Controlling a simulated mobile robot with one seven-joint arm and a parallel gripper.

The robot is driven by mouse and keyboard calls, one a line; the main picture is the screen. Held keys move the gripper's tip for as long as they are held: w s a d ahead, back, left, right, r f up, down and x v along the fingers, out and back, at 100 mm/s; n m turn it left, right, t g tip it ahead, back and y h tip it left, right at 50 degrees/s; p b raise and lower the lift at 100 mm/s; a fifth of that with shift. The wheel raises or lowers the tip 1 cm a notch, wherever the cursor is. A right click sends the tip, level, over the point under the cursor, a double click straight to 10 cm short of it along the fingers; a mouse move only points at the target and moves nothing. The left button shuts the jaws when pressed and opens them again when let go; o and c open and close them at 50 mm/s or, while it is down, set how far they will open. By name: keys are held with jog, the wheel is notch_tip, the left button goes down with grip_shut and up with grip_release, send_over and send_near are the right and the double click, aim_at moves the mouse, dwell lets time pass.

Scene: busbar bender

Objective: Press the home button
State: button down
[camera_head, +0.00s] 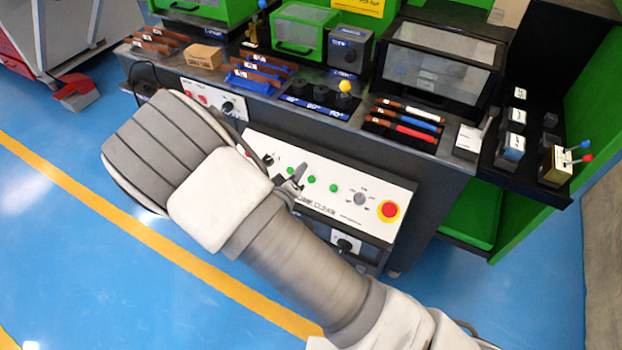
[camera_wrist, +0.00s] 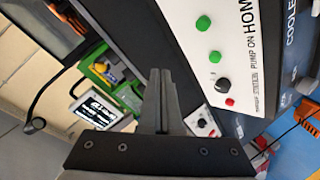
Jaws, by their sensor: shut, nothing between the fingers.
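The control panel (camera_head: 375,179) on the front of the bench is white, with a row of green buttons, knobs and a red emergency stop. In the wrist view a green button (camera_wrist: 203,22) lines up with the large HOME label (camera_wrist: 238,14). Another green button (camera_wrist: 215,56) beside it lines up with PUMP ON. My gripper (camera_head: 299,174) is shut and empty in front of the panel's green buttons. In the wrist view my fingertips (camera_wrist: 160,72) appear left of the buttons, apart from them.
The red emergency stop (camera_head: 389,210) is at the panel's right end. A black selector (camera_wrist: 222,85) lies beside the PUMP ON button. Levers (camera_head: 486,122), tools and clear-covered boxes stand on the bench above. The blue floor (camera_head: 75,255) at left is open.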

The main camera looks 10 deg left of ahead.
jog(key=w+f+b, duration=0.1)
jog(key=f+b, duration=0.1)
jog(key=w+f+b, duration=0.1)
jog(key=f+b, duration=0.1)
jog(key=w+d+f+b, duration=0.1)
jog(key=f, duration=0.1)
jog(key=shift+f+b, duration=0.35)
jog(key=shift+b, duration=0.05)
jog(key=shift+w+d+f+b, duration=0.1)
jog(key=shift+w+f+b, duration=0.25)
jog(key=shift+f, duration=0.15)
jog(key=shift+f, duration=0.1)
dwell(1.2)
jog(key=shift+w+f, duration=0.15)
jog(key=shift+f, duration=0.1)
jog(key=shift+w+d+f+b, duration=0.15)
jog(key=shift+w+f+b, duration=0.05)
jog(key=shift+f+b, duration=0.35)
dwell(0.7)
jog(key=shift+r, duration=0.15)
jog(key=shift+s+r+p, duration=0.4)
jog(key=shift+r+p, duration=0.35)
